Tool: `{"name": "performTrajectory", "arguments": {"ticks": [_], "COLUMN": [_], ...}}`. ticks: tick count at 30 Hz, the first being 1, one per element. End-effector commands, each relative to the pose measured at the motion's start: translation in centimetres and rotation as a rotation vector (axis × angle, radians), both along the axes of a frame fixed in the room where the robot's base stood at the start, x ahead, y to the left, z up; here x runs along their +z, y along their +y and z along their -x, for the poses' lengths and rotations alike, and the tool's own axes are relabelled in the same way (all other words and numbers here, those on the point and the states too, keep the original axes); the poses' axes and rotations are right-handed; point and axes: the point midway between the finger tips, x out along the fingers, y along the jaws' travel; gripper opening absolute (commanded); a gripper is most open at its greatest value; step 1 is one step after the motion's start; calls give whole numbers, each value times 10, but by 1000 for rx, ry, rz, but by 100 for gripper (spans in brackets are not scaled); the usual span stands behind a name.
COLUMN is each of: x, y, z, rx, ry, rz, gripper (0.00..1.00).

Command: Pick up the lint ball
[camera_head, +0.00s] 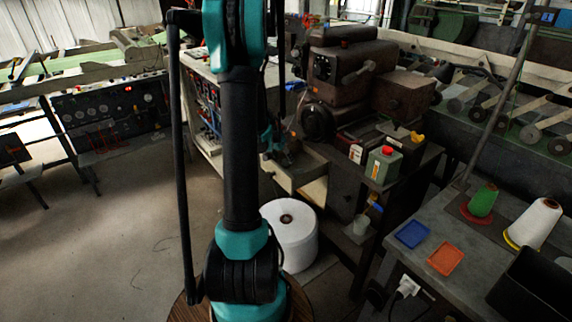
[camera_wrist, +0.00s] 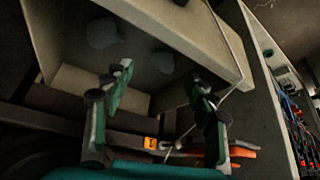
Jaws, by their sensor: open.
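In the wrist view, several soft grey lumps that look like lint lie in a pale open drawer or tray (camera_wrist: 160,22). One grey lump (camera_wrist: 103,32) is at the upper left, and a smaller one (camera_wrist: 163,62) shows just beyond and between my fingertips. A third is partly cut off at the top edge. I cannot tell which is the lint ball. My gripper (camera_wrist: 160,78) is open, with green-padded fingers apart and nothing between them. In the head view the drawer (camera_head: 292,178) is below the brown machine; my arm partly hides it, and no lump is distinguishable there.
In the wrist view, a tool with orange handles (camera_wrist: 242,152) and a thin pale cord lie near my right finger. The drawer's walls surround the lumps. In the head view, a white roll (camera_head: 296,240) stands below the drawer, and a workbench (camera_head: 405,290) holds cones and small trays.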

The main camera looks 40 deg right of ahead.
Motion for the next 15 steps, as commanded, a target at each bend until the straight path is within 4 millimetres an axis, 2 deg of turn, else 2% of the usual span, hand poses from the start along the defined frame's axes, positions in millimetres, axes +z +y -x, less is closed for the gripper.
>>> {"name": "performTrajectory", "arguments": {"ticks": [9,15], "x": [-33,-41], "y": [-17,-21], "z": [-8,-9], "rx": [-1,0], "ry": [0,0], "rz": [0,0], "gripper": [57,57]}}
